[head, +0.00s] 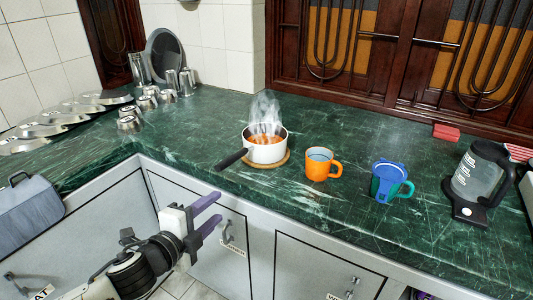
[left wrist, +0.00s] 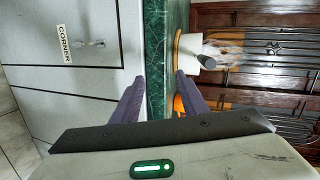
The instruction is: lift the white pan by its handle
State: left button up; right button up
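The white pan (head: 265,149) stands on a round wooden trivet (head: 280,162) near the counter's front edge, with orange contents and steam above. Its black handle (head: 231,159) points left and toward the front edge. My left gripper (head: 213,213) is open and empty, in front of the cabinet doors, below and left of the handle and apart from it. In the left wrist view the pan (left wrist: 188,52) appears sideways beyond the fingers (left wrist: 160,88), with the handle end (left wrist: 207,61) toward the camera. My right gripper is not in view.
An orange mug (head: 320,164) and a blue-green mug (head: 388,182) stand right of the pan, with a kettle (head: 478,183) farther right. Upturned glasses (head: 150,97) stand at the back left. The green counter (head: 190,135) left of the pan is clear.

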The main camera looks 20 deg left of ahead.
aim_at(220, 166)
pick_arm(q)
jog(key=w+r+m, duration=0.1)
jog(key=r, duration=0.1)
jog(key=w+a+r+m+t, duration=0.1)
jog(key=r, duration=0.2)
jog(key=r+m+t, duration=0.1)
jog(key=r, duration=0.2)
jog(key=shift+w+a+r+m, duration=0.1)
jog(key=shift+w+a+m, duration=0.05)
jog(key=shift+w+m, duration=0.2)
jog(key=w, duration=0.4)
jog(key=shift+a, duration=0.1)
jog(key=shift+w+a+f, duration=0.1)
jog(key=shift+w+f, duration=0.2)
jog(key=shift+w, duration=0.7)
jog(key=shift+w+a+f, duration=0.1)
jog(key=shift+w+f, duration=0.25)
jog(key=shift+w, duration=0.65)
jog(key=shift+w+f, duration=0.3)
jog(key=shift+w, duration=0.7)
jog(key=c, duration=0.9)
jog(key=shift+r, duration=0.25)
grip_shut()
